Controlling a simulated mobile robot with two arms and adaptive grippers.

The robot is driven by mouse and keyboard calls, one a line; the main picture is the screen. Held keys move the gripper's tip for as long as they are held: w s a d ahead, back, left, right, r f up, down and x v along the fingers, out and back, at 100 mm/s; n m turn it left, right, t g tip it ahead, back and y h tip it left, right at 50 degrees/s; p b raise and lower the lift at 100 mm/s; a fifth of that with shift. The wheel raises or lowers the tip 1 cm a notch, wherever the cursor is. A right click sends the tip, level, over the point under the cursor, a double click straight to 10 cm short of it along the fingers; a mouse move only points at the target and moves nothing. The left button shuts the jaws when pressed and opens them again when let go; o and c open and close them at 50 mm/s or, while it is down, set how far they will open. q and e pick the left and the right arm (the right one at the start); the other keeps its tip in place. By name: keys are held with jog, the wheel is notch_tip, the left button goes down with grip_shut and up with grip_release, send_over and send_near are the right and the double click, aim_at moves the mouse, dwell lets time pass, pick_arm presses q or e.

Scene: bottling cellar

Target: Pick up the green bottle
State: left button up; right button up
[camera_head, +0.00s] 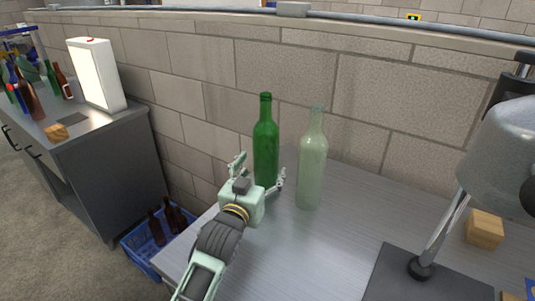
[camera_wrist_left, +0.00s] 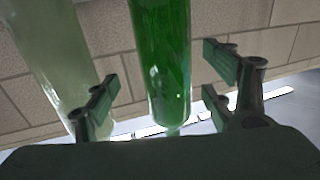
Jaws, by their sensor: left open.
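The green bottle (camera_head: 265,140) stands upright on the grey table near the brick wall. My left gripper (camera_head: 260,172) is open just in front of it, with one finger to each side of its lower body in the picture. In the left wrist view the green bottle (camera_wrist_left: 165,60) shows between the two open fingers (camera_wrist_left: 165,85). I see no finger clearly pressed on the glass. A pale, clear greenish bottle (camera_head: 312,165) stands close on the right; it also shows in the left wrist view (camera_wrist_left: 55,55), behind the left finger. My right gripper is not in view.
A grey lamp (camera_head: 500,155) on a black base plate (camera_head: 395,275) and a wooden block (camera_head: 485,230) stand at the right. A blue crate (camera_head: 145,262) with brown bottles is below left. A side cabinet (camera_head: 110,185) carries more bottles. The table's middle is clear.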

pick_arm(q)
jog(key=shift+w, duration=0.45)
jog(key=x, duration=0.4)
jog(key=shift+w+a+f, duration=0.15)
jog(key=shift+a+f, duration=0.1)
jog(key=shift+w+d, duration=0.1)
jog(key=shift+w, duration=0.2)
jog(key=c, duration=1.6)
jog(key=shift+r, duration=0.2)
jog(key=shift+c, duration=0.4)
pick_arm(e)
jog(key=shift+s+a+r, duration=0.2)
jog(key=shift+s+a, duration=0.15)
